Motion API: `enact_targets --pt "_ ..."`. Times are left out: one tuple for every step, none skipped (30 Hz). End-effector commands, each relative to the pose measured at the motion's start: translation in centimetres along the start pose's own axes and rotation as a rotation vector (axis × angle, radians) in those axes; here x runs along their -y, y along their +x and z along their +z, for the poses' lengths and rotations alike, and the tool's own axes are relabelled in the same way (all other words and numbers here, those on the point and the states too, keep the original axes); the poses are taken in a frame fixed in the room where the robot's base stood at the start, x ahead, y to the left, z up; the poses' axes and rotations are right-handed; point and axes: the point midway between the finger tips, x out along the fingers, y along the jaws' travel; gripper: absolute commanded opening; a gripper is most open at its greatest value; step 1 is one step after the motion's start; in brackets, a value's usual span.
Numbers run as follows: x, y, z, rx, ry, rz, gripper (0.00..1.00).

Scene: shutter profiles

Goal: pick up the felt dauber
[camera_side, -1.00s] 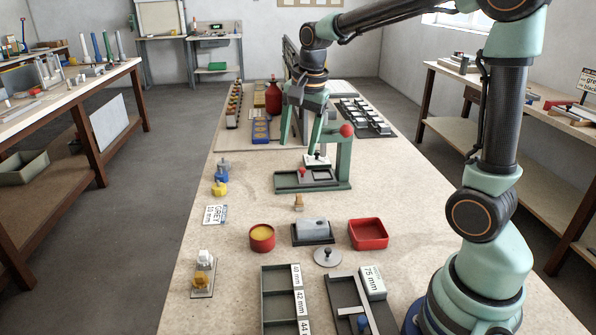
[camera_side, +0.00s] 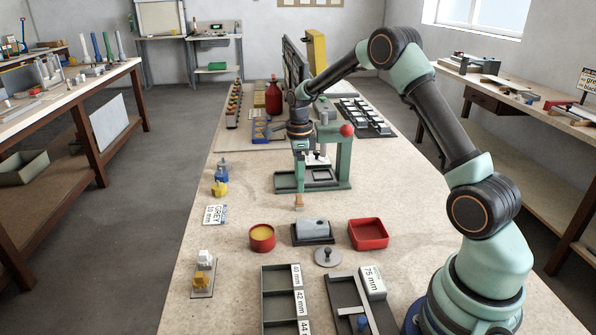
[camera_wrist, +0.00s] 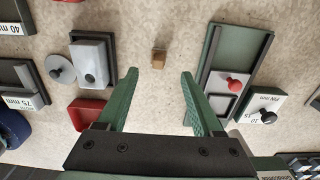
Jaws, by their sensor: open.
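The felt dauber appears to be the small tan-brown peg (camera_side: 298,202) standing on the bench in front of the green press. In the wrist view the small brown block (camera_wrist: 158,60) lies ahead of my fingertips, roughly centred between them. My gripper (camera_side: 300,188) is above the bench, at the front left of the press, and in the side view its fingers overlap in line. In the wrist view my gripper (camera_wrist: 160,74) is open, with its green fingers spread and nothing between them. The dauber's felt end cannot be made out.
The green press (camera_side: 343,160) with a red knob stands close right of my gripper. Nearer are a red tin with yellow contents (camera_side: 261,240), a grey block on a dark stand (camera_side: 312,231), a red tray (camera_side: 368,235) and a grey knobbed disc (camera_side: 327,258).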

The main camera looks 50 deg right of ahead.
Motion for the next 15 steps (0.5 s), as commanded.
enact_targets --pt "-0.1 0.8 0.0 -0.002 -0.001 0.004 0.68" --pt "-0.1 1.1 0.0 -0.001 -0.001 0.002 0.68" --pt "0.0 1.4 0.0 -0.001 -0.001 0.001 0.68" --pt "-0.1 1.6 0.0 -0.001 -0.001 0.001 0.68" --pt "-0.1 1.7 0.0 -0.001 -0.001 0.001 0.68" --pt "-0.1 1.9 0.0 -0.001 -0.002 0.001 0.68" --pt "-0.1 2.1 0.0 -0.001 -0.002 0.001 0.68" --pt "-0.1 2.3 0.0 0.000 -0.002 0.001 0.68" --pt "-0.1 2.7 0.0 -0.001 -0.002 0.001 0.68" --pt "-0.2 3.1 0.0 -0.001 -0.002 0.002 0.68" --pt "-0.2 3.5 0.0 -0.001 -0.002 0.003 0.68" --pt "-0.3 4.2 0.0 -0.001 -0.002 0.003 0.68" --pt "-0.3 4.6 0.0 -0.002 -0.002 0.003 0.68" --pt "-0.4 5.1 0.0 -0.001 -0.002 0.003 0.68" --pt "-0.3 5.6 0.0 -0.001 -0.002 0.002 0.68"
